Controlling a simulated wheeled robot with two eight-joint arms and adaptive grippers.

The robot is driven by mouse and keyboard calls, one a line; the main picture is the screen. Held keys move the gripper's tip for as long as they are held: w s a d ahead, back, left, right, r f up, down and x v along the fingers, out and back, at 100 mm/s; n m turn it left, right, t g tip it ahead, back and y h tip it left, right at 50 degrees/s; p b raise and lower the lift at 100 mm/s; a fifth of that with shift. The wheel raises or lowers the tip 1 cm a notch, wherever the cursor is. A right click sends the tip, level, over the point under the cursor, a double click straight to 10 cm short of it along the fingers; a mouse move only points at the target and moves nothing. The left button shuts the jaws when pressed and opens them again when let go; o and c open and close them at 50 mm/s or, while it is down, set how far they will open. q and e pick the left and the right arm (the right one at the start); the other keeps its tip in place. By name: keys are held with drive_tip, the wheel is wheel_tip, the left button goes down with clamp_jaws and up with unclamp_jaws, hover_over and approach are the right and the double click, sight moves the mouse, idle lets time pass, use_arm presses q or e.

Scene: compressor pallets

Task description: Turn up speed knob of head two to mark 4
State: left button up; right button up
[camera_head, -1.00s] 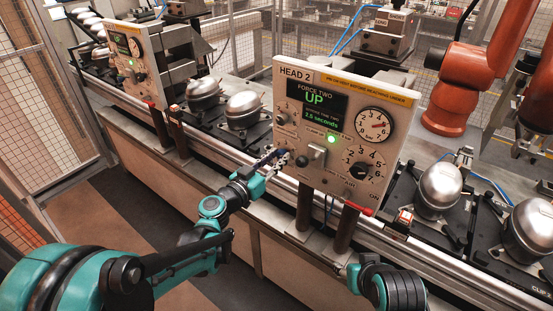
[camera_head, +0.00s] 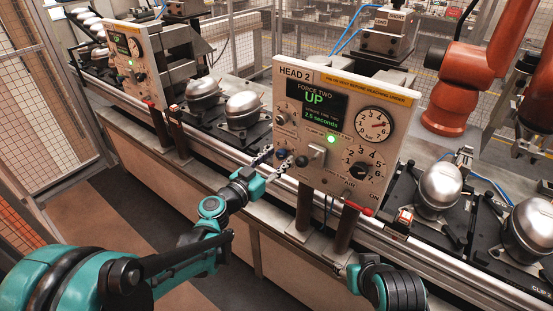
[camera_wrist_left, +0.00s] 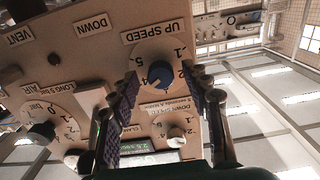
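The HEAD 2 panel (camera_head: 340,185) stands upright on two posts above the conveyor. Its blue up speed knob (camera_wrist_left: 160,75) sits on a round white numbered dial (camera_wrist_left: 150,52), under the UP SPEED label (camera_wrist_left: 150,30) in the left wrist view. The mark its pointer faces is not clear. My left gripper (camera_head: 271,159) is at the panel's lower left edge. Its fingers are open, one on each side of the knob in the left wrist view, with visible gaps beside it. In the head view the knob (camera_head: 282,154) is small, close to the fingertips.
The screen (camera_head: 317,105) reads FORCE TWO UP. A lever switch (camera_head: 317,155) is right of my gripper. Silver compressors (camera_head: 243,108) stand on the conveyor pallets.

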use_arm(q)
drive_tip(key=shift+a, duration=0.1)
drive_tip(key=v, duration=1.2)
drive_tip(key=s+f+n+g+y, duration=0.2)
drive_tip(key=s+f+g+y, duration=0.25)
drive_tip(key=s+f, duration=0.3)
drive_tip(key=s+a+f+n+g+y, duration=0.3)
drive_tip(key=s+a+n+y, duration=0.2)
drive_tip(key=s+a, duration=0.5)
drive_tip(key=shift+s+y, duration=0.2)
drive_tip(key=shift+y, duration=0.35)
